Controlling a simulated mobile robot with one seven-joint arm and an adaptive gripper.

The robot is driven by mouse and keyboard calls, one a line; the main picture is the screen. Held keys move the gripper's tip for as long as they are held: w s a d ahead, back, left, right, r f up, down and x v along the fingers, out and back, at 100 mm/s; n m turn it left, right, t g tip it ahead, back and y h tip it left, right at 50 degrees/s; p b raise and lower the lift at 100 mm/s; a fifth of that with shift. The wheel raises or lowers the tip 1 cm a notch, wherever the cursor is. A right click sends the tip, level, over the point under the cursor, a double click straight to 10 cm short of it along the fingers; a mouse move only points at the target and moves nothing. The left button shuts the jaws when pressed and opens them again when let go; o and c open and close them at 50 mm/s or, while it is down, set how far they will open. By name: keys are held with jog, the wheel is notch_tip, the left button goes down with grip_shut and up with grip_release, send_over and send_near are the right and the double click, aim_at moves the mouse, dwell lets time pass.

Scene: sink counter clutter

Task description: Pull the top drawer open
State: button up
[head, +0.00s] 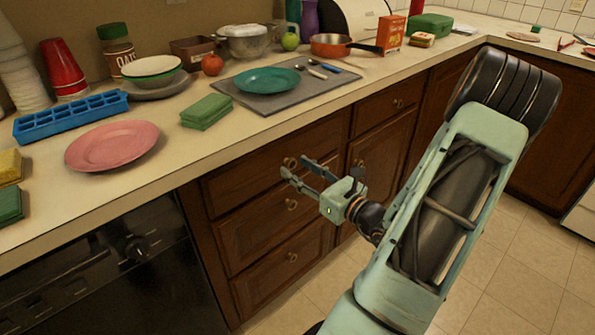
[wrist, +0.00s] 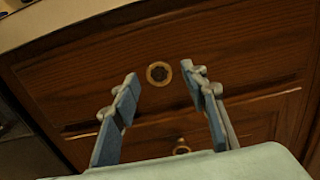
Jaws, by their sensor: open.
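The top drawer (head: 245,175) is a dark brown wooden front just under the counter, and it looks shut. Its round ring knob (head: 290,163) is brass-coloured. In the wrist view the top drawer (wrist: 245,65) fills the upper middle, and its knob (wrist: 159,74) lies ahead of and between my fingertips. My gripper (head: 297,167) is in front of the drawer with its jaws spread. In the wrist view my gripper (wrist: 160,85) is open and empty. I see no finger touching the knob.
Lower drawers (head: 265,215) sit below, with a second knob (wrist: 182,147) under the first. The countertop (head: 215,145) overhangs above, holding a pink plate (head: 112,146), green sponges (head: 206,111) and a grey mat (head: 300,93) with a teal plate. A black appliance (head: 110,275) stands at left. Tiled floor (head: 490,255) is clear.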

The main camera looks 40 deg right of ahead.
jog(key=shift+w, duration=0.4)
jog(key=shift+c, duration=0.5)
grip_shut()
